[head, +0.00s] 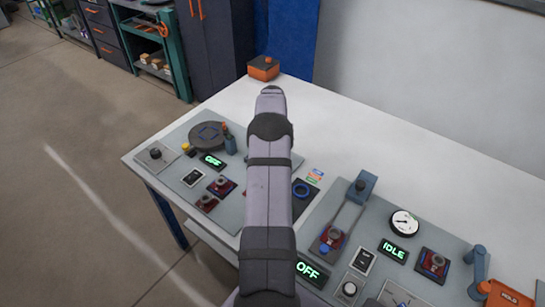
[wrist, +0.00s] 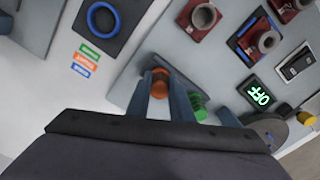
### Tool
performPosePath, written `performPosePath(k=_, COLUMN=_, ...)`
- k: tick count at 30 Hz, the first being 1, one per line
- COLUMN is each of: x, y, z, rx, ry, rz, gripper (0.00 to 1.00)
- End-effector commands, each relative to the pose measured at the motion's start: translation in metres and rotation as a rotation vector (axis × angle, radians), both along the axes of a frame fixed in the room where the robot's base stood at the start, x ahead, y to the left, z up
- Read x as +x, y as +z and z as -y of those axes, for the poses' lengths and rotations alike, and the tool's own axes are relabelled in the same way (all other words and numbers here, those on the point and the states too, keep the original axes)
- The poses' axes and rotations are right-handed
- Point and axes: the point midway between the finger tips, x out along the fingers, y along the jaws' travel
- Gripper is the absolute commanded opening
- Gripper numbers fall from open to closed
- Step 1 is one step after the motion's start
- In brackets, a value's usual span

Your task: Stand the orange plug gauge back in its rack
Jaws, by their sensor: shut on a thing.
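The orange plug gauge (wrist: 160,78) shows between the blue-grey fingers of my gripper (wrist: 163,92) in the wrist view. My gripper is shut on it. The gauge's lower end and its height above the panel cannot be told. A green piece (wrist: 198,107) shows just right of the fingers, close to the gauge; its lower part is hidden. I cannot clearly make out the rack in either view. In the head view my arm hides the gripper and the gauge.
A dark round disc (head: 209,135) lies on the left panel, near a green OFF display (head: 212,160) and red-based sockets (head: 221,186). A blue ring (head: 301,189) lies on a dark pad. An orange box (head: 263,68) stands at the back. The right back tabletop is clear.

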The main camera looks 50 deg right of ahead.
Motion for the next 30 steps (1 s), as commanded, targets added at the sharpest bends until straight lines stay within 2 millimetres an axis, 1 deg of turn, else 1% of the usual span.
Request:
performPosePath(k=21, x=0.0, y=-0.013, z=0.0, rx=0.0, ry=0.0, rz=0.0, gripper=0.0)
performPosePath(k=30, x=0.0, y=-0.012, z=0.0, rx=0.0, ry=0.0, rz=0.0, gripper=0.0)
